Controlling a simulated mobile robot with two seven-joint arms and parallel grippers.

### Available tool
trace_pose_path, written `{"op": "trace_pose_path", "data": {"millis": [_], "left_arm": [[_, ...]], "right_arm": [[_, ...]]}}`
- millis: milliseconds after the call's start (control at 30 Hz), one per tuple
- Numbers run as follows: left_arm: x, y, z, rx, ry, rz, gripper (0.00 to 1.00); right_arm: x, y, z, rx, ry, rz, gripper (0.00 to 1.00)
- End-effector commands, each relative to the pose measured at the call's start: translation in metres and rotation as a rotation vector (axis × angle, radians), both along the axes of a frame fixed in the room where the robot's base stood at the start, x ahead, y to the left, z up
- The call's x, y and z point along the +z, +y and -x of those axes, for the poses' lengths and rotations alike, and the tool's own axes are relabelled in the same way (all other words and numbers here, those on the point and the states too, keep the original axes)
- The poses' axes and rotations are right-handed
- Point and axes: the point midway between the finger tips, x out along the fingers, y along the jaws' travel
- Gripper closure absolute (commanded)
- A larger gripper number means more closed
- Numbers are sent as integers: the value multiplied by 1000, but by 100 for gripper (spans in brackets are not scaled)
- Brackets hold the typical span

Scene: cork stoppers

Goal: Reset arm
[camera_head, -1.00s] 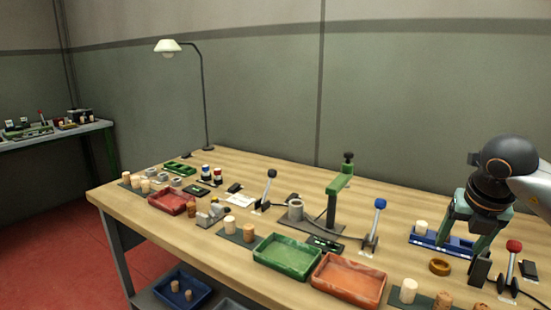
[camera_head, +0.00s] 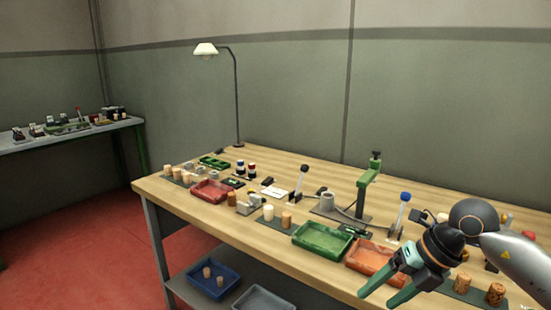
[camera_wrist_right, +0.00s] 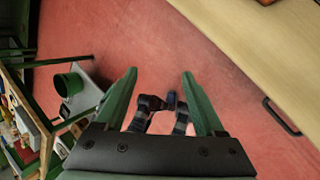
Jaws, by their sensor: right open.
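My right gripper (camera_head: 381,297) is in front of the table's near edge at the lower right of the head view. Its green fingers point down and to the left, spread apart with nothing between them. In the right wrist view both fingers (camera_wrist_right: 160,90) stand open over the red floor. My right arm partly hides the orange tray (camera_head: 366,255) and the things at the right end of the table. My left gripper is not in the head view.
The wooden workbench (camera_head: 285,172) carries a green tray (camera_head: 322,240), a red tray (camera_head: 212,192), a green press (camera_head: 366,185), levers and cork stoppers. A blue bin (camera_head: 214,281) stands on the shelf below. A lamp (camera_head: 237,100) rises at the back. Red floor is free at left.

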Motion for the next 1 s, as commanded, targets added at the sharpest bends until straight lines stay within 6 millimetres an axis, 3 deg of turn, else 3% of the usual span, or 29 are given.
{"op": "trace_pose_path", "data": {"millis": [33, 100, 200, 300, 400, 533, 667, 767, 833, 1000], "left_arm": [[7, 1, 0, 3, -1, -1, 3], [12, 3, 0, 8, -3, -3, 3], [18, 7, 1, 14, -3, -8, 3], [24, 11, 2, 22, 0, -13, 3], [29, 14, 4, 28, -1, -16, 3], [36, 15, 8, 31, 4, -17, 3], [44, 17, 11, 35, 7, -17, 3], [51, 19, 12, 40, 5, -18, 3], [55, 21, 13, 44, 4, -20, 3], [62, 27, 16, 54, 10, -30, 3]], "right_arm": [[-5, 34, 9, 60, 25, -122, 29], [-6, 78, 22, 119, 49, -312, 29], [4, 130, 39, 144, 78, -600, 29], [22, 165, 48, 96, 107, -884, 29], [39, 181, 47, -30, 135, -1147, 29], [46, 176, 34, -298, 177, -1432, 29], [22, 150, 20, -666, 231, -1624, 29], [-19, 123, 19, -1000, 287, -1691, 29], [-57, 105, 29, -1249, 336, -1691, 29], [-156, 73, 91, -1813, 492, -1549, 29]]}}
